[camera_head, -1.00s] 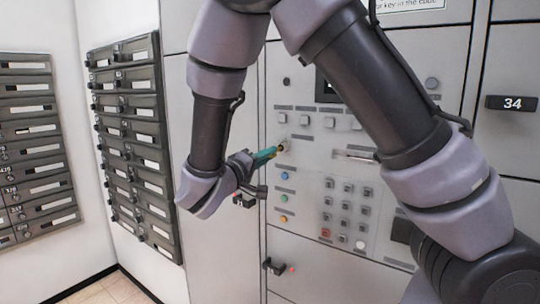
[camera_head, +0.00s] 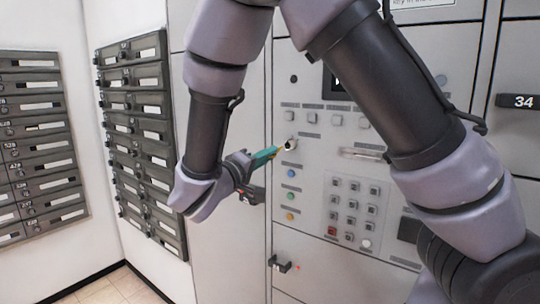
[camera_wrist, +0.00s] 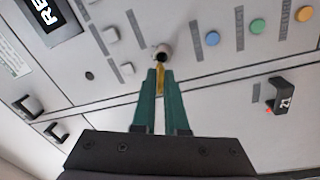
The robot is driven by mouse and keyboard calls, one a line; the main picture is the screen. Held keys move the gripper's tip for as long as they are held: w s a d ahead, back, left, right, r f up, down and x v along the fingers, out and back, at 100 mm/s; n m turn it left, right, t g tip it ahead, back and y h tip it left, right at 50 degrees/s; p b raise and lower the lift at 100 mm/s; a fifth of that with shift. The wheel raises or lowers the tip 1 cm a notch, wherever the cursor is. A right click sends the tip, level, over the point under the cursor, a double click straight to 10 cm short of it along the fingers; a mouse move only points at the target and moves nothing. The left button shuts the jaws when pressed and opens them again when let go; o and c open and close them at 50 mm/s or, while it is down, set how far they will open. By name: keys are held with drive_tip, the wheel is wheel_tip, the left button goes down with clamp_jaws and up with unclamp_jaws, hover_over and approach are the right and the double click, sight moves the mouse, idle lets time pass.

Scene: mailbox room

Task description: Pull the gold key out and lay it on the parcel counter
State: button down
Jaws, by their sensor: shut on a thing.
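My gripper (camera_head: 272,154), with teal fingers, is shut on the gold key (camera_wrist: 160,80) in front of the grey control panel. In the wrist view the key lies between the fingertips (camera_wrist: 160,76) and points at a round metal lock (camera_wrist: 163,53). The lock also shows in the head view (camera_head: 292,144). The key's far end is at the lock's mouth; I cannot tell whether it is still inside or just clear. In the head view a little gold shows between fingertips and lock. No parcel counter can be made out in either view.
The panel has square buttons (camera_head: 336,121), coloured round buttons (camera_head: 291,173) and a keypad (camera_head: 351,210). A black handle (camera_head: 279,264) sticks out below. Mailbox banks (camera_head: 137,140) stand at the left. My arm crosses the view and hides part of the panel.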

drive_tip(key=shift+v, duration=1)
drive_tip(key=shift+s+a+r, duration=0.1)
drive_tip(key=shift+s+a, duration=0.05)
drive_tip(key=shift+s, duration=0.05)
